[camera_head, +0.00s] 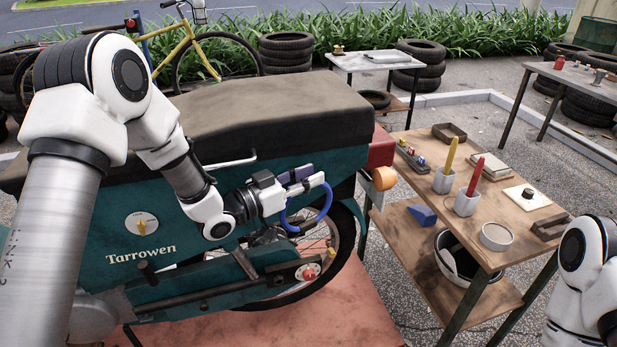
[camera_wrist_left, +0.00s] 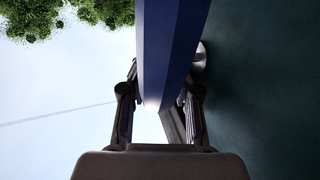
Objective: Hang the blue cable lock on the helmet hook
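The blue cable lock (camera_head: 328,204) is at my left gripper (camera_head: 307,182), beside the scooter's teal side panel under the seat's rear end. Its loop hangs below the fingers. In the left wrist view the lock's blue body (camera_wrist_left: 172,45) runs between the two fingers, which look closed on it. A round metal piece (camera_wrist_left: 201,57) shows beside the lock against the teal panel; it may be the helmet hook, but the lock hides part of it. I cannot make out the hook in the head view. My right arm enters at the lower right; its gripper is out of frame.
The teal scooter (camera_head: 165,225) with a dark seat (camera_head: 260,108) fills the left and middle. An orange lamp (camera_head: 384,178) sticks out at its rear. A wooden workbench (camera_head: 470,235) with cups, a tray and small tools stands to the right.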

